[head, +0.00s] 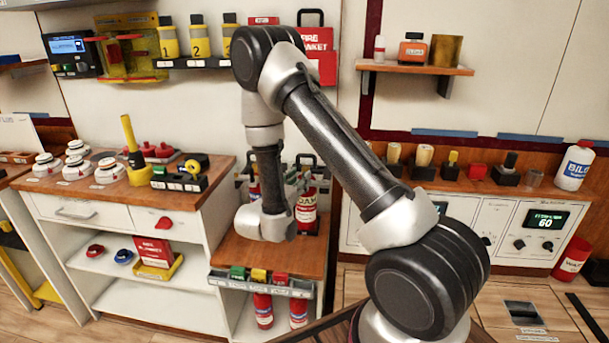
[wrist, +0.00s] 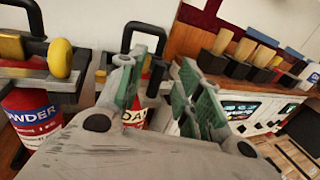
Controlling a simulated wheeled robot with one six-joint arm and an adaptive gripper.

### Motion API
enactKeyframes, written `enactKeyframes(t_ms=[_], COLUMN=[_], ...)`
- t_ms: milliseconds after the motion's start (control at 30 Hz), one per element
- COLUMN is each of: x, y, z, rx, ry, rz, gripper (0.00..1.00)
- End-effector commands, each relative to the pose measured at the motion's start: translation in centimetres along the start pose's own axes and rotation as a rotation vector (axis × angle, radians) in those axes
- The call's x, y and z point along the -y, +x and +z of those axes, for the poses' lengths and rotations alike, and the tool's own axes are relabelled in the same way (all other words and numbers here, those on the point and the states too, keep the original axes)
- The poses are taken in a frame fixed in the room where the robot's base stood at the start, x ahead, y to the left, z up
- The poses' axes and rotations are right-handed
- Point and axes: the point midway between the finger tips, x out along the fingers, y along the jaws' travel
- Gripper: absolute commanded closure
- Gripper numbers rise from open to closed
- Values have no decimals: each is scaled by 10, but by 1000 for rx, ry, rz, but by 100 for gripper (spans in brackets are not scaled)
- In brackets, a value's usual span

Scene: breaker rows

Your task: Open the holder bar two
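My gripper (wrist: 165,88) is open in the wrist view, with green pads on its fingers and no object visible between them. Behind the left finger is a second extinguisher (wrist: 133,117) with a pale label, partly hidden. A dark upright piece (wrist: 157,77) stands beside that finger; I cannot tell whether it belongs to a holder bar or whether the finger touches it. Further left, a bar with a yellow round knob (wrist: 60,58) crosses above a red extinguisher (wrist: 32,118) with a blue label. In the head view my arm hides the fingers and most of the holders; one labelled extinguisher (head: 306,208) shows beside my wrist.
Black loop handles (wrist: 147,30) rise above the holders. A rack with coloured blocks (head: 259,276) lies along the low shelf's front edge. A counter with tools (head: 425,163) and a white panel (head: 490,222) stand to the right. A cabinet (head: 100,205) stands left.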

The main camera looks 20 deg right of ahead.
Motion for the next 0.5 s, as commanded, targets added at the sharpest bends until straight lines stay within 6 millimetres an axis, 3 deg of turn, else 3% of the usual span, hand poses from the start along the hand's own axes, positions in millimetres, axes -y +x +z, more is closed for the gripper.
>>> enactKeyframes(t_ms=[200, 500], x=[1, 0], y=[33, 42], z=[0, 0], rx=[0, -1], ry=[1, 0], rz=[-3, -1], gripper=[65, 65])
